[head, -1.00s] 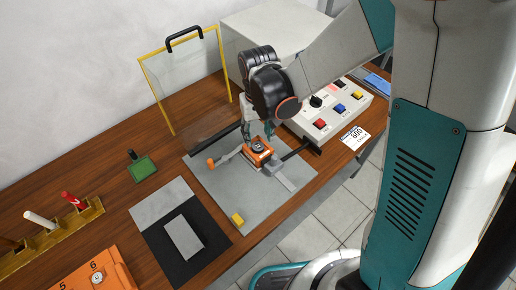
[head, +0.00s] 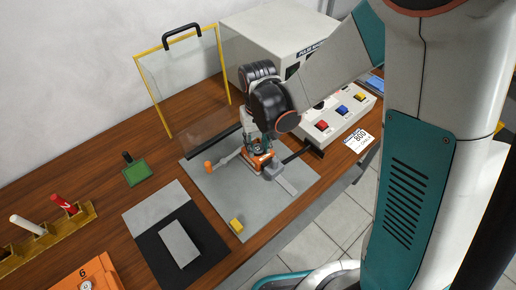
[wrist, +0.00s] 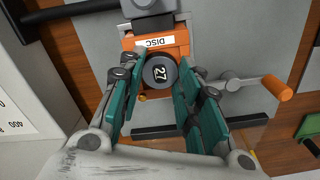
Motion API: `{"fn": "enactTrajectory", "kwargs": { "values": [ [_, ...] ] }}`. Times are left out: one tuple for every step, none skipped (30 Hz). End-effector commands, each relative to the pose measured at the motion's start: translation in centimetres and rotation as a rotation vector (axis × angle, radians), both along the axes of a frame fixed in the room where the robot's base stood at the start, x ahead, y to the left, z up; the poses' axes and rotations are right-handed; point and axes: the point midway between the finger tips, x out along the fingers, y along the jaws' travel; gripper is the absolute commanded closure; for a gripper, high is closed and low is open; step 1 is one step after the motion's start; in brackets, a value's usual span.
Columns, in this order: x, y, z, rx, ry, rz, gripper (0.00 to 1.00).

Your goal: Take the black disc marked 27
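The black disc marked 27 (wrist: 160,72) sits in an orange holder labelled DISC (wrist: 175,42), with its white number facing up. In the head view the orange holder (head: 257,166) is on a grey plate, and the disc is mostly hidden by my gripper. My gripper (wrist: 160,70) is over the holder with its teal-padded fingers apart, one on each side of the disc. The fingertips are very close to the disc's edges; I cannot tell whether they touch it.
An orange-knobbed lever (head: 222,161) is beside the holder, and a yellow block (head: 237,225) lies on the plate's near part. A control box with coloured buttons (head: 335,115) stands to the right. A yellow-framed clear screen (head: 185,80) stands behind. A green pad (head: 140,171) is left.

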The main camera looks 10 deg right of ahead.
Motion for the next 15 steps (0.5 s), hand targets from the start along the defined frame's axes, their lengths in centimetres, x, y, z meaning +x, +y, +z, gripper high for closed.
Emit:
{"fn": "enactTrajectory", "kwargs": {
  "values": [
    [0.0, 0.0, 0.0, 0.0, 0.0, 0.0, 0.89],
    [0.0, 0.0, 0.0, 0.0, 0.0, 0.0, 0.9],
    [0.0, 0.0, 0.0, 0.0, 0.0, 0.0, 0.9],
    [0.0, 0.0, 0.0, 0.0, 0.0, 0.0, 0.9],
    [0.0, 0.0, 0.0, 0.0, 0.0, 0.0, 0.9],
    [0.0, 0.0, 0.0, 0.0, 0.0, 0.0, 0.9],
    [0.0, 0.0, 0.1, 0.0, 0.0, 0.0, 0.9],
    [0.0, 0.0, 0.1, 0.0, 0.0, 0.0, 0.9],
    [0.0, 0.0, 0.2, 0.0, 0.0, 0.0, 0.9],
    [0.0, 0.0, 0.4, 0.0, 0.0, 0.0, 0.9],
    [0.0, 0.0, 0.5, 0.0, 0.0, 0.0, 0.9],
    [0.0, 0.0, 0.8, 0.0, 0.0, 0.0, 0.9],
    [0.0, 0.0, 1.0, 0.0, 0.0, 0.0, 0.9],
    [0.0, 0.0, 1.3, 0.0, 0.0, 0.0, 0.9],
    [0.0, 0.0, 1.6, 0.0, 0.0, 0.0, 0.9]
  ]
}}
